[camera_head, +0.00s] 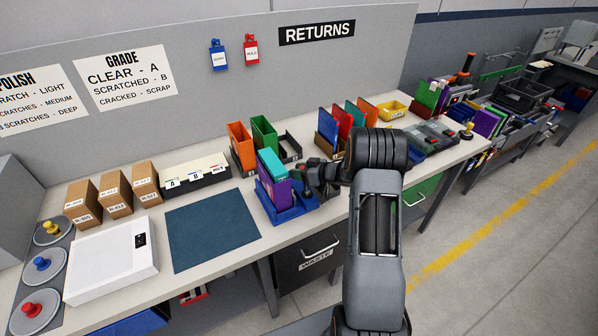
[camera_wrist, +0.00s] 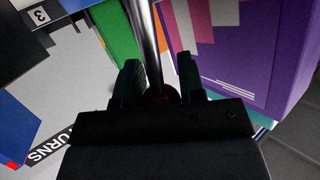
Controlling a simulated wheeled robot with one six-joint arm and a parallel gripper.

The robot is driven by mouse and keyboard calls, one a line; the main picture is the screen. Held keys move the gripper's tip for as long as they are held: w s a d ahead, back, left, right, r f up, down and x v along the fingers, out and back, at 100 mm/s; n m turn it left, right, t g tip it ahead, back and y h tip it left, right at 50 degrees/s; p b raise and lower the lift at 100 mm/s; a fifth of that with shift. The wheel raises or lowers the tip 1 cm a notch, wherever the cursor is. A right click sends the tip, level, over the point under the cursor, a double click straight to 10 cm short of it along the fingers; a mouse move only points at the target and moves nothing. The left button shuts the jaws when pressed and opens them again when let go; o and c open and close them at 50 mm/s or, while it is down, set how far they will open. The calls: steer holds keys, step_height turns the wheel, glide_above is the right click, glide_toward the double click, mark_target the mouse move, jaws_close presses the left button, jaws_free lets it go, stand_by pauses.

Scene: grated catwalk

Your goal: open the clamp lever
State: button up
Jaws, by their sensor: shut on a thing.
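The clamp lever (camera_wrist: 148,42) is a shiny metal rod with a dark red knob (camera_wrist: 157,97) at its near end, in the wrist view. My gripper (camera_wrist: 158,82) has one finger on each side of the knob and is shut on it. The fingers hide part of the knob. In the head view my gripper (camera_head: 306,178) is at the right side of a blue fixture (camera_head: 292,214) that holds purple (camera_head: 276,191) and teal (camera_head: 271,164) cases upright. There my wrist hides the lever. The purple case (camera_wrist: 240,55) is close to the right of my gripper in the wrist view.
A dark blue mat (camera_head: 211,230) lies left of the fixture. Orange (camera_head: 241,147) and green (camera_head: 264,135) holders stand behind it. Several coloured cases (camera_head: 345,130) stand at the back right. A waste drawer (camera_head: 308,262) is under the bench front.

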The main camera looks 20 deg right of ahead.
steer(key=shift+s+f, duration=0.1)
steer(key=shift+f, duration=0.15)
steer(key=o, duration=0.6)
steer(key=shift+d, duration=0.15)
steer(key=o, duration=0.3)
steer(key=shift+r, duration=0.1)
steer(key=b+v, duration=0.2)
steer(key=v, duration=1.1)
steer(key=shift+s+r, duration=0.2)
steer(key=shift+d, duration=0.15)
